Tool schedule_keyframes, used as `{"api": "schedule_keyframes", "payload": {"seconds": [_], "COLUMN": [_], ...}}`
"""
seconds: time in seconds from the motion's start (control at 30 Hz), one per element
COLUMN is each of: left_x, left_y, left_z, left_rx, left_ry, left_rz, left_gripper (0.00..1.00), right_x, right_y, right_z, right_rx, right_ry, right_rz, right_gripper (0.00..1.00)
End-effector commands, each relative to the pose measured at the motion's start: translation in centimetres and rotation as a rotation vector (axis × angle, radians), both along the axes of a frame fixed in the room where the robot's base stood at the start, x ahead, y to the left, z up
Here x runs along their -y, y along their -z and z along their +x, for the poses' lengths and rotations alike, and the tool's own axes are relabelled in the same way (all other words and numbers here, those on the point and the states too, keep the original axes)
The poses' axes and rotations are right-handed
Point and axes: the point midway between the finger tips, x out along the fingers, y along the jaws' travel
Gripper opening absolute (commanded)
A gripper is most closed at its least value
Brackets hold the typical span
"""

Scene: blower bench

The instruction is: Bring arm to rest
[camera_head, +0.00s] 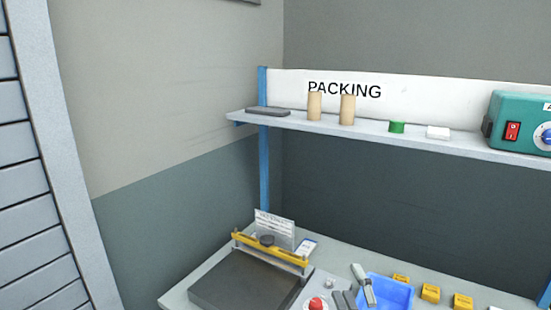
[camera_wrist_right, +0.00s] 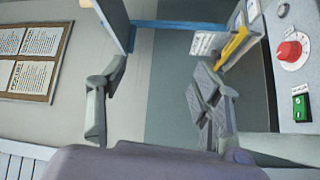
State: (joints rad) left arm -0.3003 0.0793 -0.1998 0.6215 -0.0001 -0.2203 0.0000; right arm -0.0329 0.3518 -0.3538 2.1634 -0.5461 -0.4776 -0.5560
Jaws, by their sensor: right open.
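My right gripper (camera_head: 352,284) shows at the bottom of the head view, in front of the blue bin. Only its grey finger parts show there. In the right wrist view its two fingers (camera_wrist_right: 158,78) stand wide apart, with nothing between them. The wall lies beyond the gap. My left gripper is in neither view.
A dark flat sealer (camera_head: 245,283) with a yellow bar lies on the bench. A blue bin (camera_head: 396,291) and several yellow blocks (camera_head: 430,293) stand to its right. The shelf (camera_head: 400,139) holds cardboard tubes and a teal device (camera_head: 520,118). A notice board (camera_wrist_right: 35,60) hangs on the wall.

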Motion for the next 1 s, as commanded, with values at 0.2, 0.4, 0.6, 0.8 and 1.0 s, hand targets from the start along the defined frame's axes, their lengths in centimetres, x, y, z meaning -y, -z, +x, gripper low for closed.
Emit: {"api": "schedule_keyframes", "payload": {"seconds": [0.2,0.4,0.6,0.8,1.0], "left_x": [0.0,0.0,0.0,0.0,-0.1], "left_y": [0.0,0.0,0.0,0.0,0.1], "left_z": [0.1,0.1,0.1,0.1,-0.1], "left_rx": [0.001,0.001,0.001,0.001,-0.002], "left_ry": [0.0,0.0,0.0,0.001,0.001], "left_rz": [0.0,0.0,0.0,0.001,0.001], "left_gripper": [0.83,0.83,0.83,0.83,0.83], "right_x": [5.1,5.8,5.4,4.9,4.7], "right_y": [12.9,19.3,22.2,24.9,30.2], "right_z": [-8.3,-16.9,-24.1,-27.8,-26.8], "right_rx": [-0.584,-0.93,-1.163,-1.299,-1.317], "right_ry": [0.318,0.544,0.716,0.824,0.833], "right_rz": [0.522,0.781,0.922,0.984,0.971], "right_gripper": [0.59,0.59,0.59,0.59,0.59]}}
